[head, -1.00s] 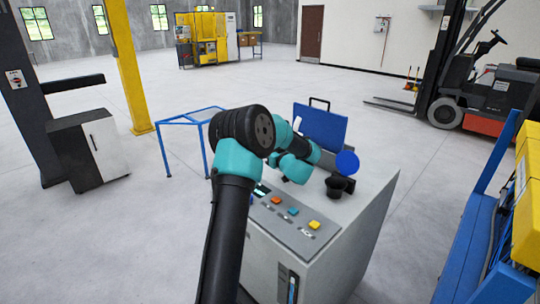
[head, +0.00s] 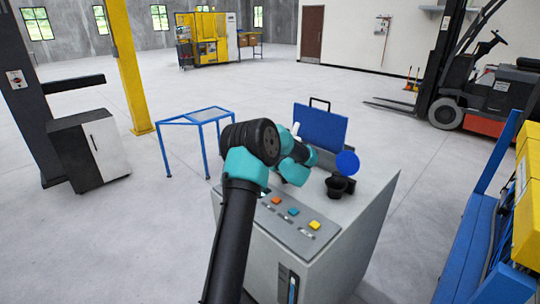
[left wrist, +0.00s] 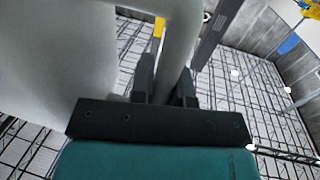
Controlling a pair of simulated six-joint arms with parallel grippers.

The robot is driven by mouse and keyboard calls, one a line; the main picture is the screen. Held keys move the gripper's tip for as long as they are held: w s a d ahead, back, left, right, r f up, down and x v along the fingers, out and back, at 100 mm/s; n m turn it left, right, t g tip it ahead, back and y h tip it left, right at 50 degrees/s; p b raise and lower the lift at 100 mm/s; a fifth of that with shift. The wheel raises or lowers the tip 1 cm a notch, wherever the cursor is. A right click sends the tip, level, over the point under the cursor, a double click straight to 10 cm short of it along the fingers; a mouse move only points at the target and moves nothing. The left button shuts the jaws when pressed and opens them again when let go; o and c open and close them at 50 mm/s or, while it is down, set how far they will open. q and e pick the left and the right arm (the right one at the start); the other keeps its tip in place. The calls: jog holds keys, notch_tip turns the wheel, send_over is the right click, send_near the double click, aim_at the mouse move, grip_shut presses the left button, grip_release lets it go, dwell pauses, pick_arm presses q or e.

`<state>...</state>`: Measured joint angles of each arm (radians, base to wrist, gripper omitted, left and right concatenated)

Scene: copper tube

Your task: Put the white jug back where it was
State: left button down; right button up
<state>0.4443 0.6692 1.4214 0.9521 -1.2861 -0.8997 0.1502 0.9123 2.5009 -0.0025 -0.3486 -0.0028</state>
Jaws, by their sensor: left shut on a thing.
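The white jug (left wrist: 60,45) fills the left of the left wrist view, with its handle (left wrist: 183,30) running down between my fingers. My left gripper (left wrist: 167,85) is shut on that handle. In the head view my own arm hides the gripper and most of the jug. Only a small white sliver (head: 296,128) shows behind the arm, in front of the blue panel; it may be part of the jug. I cannot tell from this whether the jug touches anything below. My right gripper is not in view.
A grey cabinet (head: 348,235) with coloured buttons stands under my arm. On its top are an upright blue panel (head: 322,127) and a black fitting with a blue disc (head: 347,163). A blue-framed table (head: 207,114) stands behind left. Open floor surrounds them.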

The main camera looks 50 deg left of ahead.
pick_arm(q)
jog(key=shift+f, duration=0.15)
jog(key=c, duration=1.1)
grip_release()
jog(key=s+d, duration=0.1)
jog(key=d, duration=1.1)
jog(key=shift+s, duration=0.3)
